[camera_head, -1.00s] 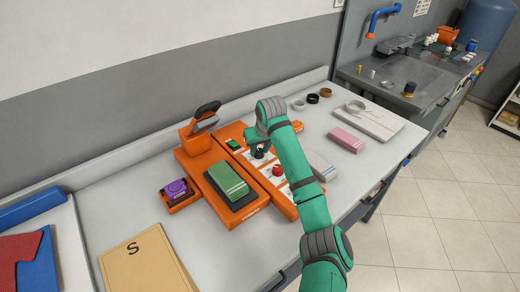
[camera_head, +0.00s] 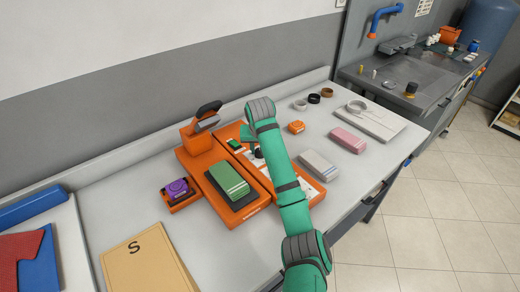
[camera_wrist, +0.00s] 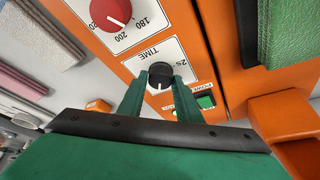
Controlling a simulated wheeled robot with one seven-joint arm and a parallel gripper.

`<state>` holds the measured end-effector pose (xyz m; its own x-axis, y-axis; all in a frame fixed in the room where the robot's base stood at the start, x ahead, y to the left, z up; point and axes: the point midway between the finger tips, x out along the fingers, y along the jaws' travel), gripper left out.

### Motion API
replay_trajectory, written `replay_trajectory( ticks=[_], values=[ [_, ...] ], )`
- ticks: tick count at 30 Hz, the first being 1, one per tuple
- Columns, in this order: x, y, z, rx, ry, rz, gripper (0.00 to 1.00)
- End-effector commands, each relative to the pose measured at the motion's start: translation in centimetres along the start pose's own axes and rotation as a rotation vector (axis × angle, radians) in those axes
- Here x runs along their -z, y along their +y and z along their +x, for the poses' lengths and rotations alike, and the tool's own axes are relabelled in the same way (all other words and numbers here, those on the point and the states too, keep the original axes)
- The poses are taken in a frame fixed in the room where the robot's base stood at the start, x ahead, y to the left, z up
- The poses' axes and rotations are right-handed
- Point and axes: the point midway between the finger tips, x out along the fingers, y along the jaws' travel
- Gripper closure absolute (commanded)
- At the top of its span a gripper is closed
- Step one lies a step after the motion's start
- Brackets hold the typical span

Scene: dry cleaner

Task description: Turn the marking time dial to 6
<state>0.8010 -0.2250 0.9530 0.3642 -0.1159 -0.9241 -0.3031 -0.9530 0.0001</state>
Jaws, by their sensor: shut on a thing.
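The time dial (camera_wrist: 159,75) is a black knob on a white plate marked TIME, on the orange marking machine (camera_head: 222,217). In the wrist view its white pointer line points toward the bottom of the picture. Of the scale, I can read only a "2s" mark at its right; the rest is hidden or unclear. My gripper (camera_wrist: 157,88) has its two green fingers shut on the dial, one on each side. In the head view my arm covers most of the dial.
A red knob (camera_wrist: 111,12) with 180 and 200 marks and a green power switch (camera_wrist: 206,101) flank the dial. A green folded cloth (camera_head: 229,177) lies on the machine. Grey-white (camera_head: 319,163) and pink (camera_head: 348,139) folded cloths lie to the right.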

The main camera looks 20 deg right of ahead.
Motion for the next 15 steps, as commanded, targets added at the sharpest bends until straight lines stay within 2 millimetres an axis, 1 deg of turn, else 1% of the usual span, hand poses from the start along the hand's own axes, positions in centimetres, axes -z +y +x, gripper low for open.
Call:
replay_trajectory(
  ticks=[3, 4, 6, 15],
  values=[
    [-0.03, 0.05, 0.07, -0.001, -0.001, 0.000, 0.91],
    [-0.03, 0.05, 0.06, -0.001, -0.001, 0.000, 0.66],
    [-0.02, 0.03, 0.06, 0.000, -0.001, 0.000, 0.51],
    [0.01, -0.01, -0.05, 0.001, 0.000, -0.001, 0.51]
  ],
)
